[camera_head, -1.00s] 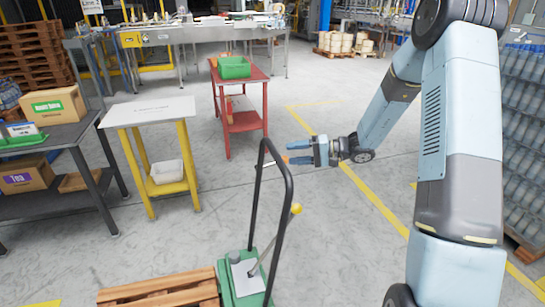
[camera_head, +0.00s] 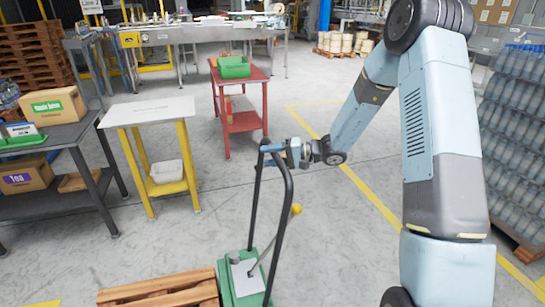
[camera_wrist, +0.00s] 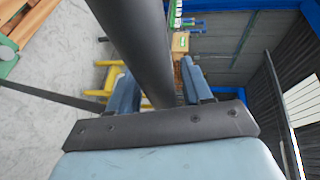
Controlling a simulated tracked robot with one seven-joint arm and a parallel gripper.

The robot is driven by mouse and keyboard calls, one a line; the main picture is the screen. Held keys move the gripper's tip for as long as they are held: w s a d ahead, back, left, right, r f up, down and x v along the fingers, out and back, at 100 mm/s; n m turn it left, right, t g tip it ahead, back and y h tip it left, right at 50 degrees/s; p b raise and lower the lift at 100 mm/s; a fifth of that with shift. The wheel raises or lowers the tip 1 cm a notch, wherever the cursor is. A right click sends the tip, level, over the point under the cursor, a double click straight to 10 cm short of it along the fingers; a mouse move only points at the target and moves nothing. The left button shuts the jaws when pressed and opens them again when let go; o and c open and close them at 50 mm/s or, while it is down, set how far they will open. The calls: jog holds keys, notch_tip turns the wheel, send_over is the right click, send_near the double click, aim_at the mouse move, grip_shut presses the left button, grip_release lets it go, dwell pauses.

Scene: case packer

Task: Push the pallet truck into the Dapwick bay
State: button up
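The pallet truck (camera_head: 245,283) has a green base and a tall black loop handle (camera_head: 288,215) with a yellow-knobbed lever. It stands at the lower middle of the head view, beside a wooden pallet. My gripper (camera_head: 272,153) is at the top of the handle. In the wrist view the dark handle bar (camera_wrist: 135,45) runs between my two blue fingers (camera_wrist: 157,90), with a narrow gap beside the right one. The fingers look open around the bar, and firm contact cannot be seen. No Dapwick label is readable, so I cannot tell which area is that bay.
The wooden pallet (camera_head: 165,290) lies left of the truck. A white-topped yellow table (camera_head: 150,112), a red table (camera_head: 243,119) and a dark bench (camera_head: 60,135) with boxes stand beyond. Yellow floor lines (camera_head: 375,200) mark open floor. Crated bottles (camera_head: 520,130) stand at right.

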jog(key=shift+f, duration=0.1)
grip_shut()
